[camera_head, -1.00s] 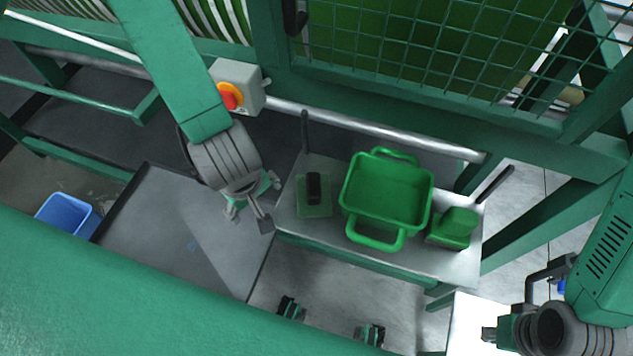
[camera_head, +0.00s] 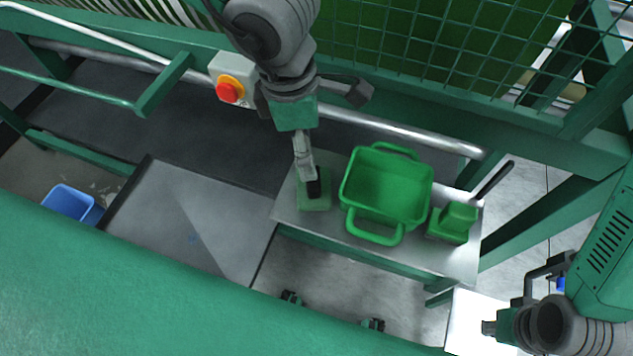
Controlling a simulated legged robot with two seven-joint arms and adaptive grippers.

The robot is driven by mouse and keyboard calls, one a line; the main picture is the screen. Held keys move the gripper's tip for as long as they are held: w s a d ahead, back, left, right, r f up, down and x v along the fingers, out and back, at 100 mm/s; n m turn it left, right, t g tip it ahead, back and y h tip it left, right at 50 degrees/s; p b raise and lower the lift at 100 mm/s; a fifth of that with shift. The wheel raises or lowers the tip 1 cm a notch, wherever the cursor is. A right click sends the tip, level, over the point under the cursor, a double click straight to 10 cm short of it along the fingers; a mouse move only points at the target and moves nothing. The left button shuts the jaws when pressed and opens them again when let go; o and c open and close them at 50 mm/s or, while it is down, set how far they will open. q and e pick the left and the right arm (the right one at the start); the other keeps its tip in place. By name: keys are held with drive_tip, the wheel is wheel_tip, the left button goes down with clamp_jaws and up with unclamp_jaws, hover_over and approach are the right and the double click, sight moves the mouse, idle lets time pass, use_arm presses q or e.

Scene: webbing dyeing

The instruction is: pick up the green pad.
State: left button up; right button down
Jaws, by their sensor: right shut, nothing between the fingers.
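The green pad (camera_head: 314,203), a flat square piece with a dark block-like grip on top, lies at the left end of a small metal table. My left gripper (camera_head: 306,165) comes down from above over the pad, with its fingers at the dark grip. I see the fingers nearly edge-on, so whether they are open, or touch the grip, cannot be told. Part of the pad's far side is hidden behind them. My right gripper (camera_head: 490,328) is at the lower right, shut and empty, away from the pad.
A green tub (camera_head: 384,188) with handles stands right of the pad on the metal table (camera_head: 405,260). A green block-like tool (camera_head: 455,222) with a black handle is at the table's right end. A metal rail and a red-knobbed switch box (camera_head: 229,90) are behind. A blue bin (camera_head: 68,201) stands far left.

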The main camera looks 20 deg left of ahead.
sight(313, 184)
use_arm(q)
drive_tip(key=f, duration=0.4)
drive_tip(key=f+b, duration=0.1)
drive_tip(key=f, duration=0.3)
drive_tip(key=shift+w+a, duration=0.1)
drive_tip(key=shift+w, duration=0.1)
drive_tip(key=f, duration=0.3)
drive_tip(key=d+f, duration=0.1)
drive_tip(key=f, duration=0.1)
drive_tip(key=shift+w+f, duration=0.1)
drive_tip(key=shift+w, duration=0.3)
drive_tip(key=shift+a, duration=0.15)
use_arm(e)
drive_tip(key=shift+a+f, duration=0.25)
drive_tip(key=shift+f, duration=0.5)
use_arm(q)
drive_tip(key=c, duration=1.4)
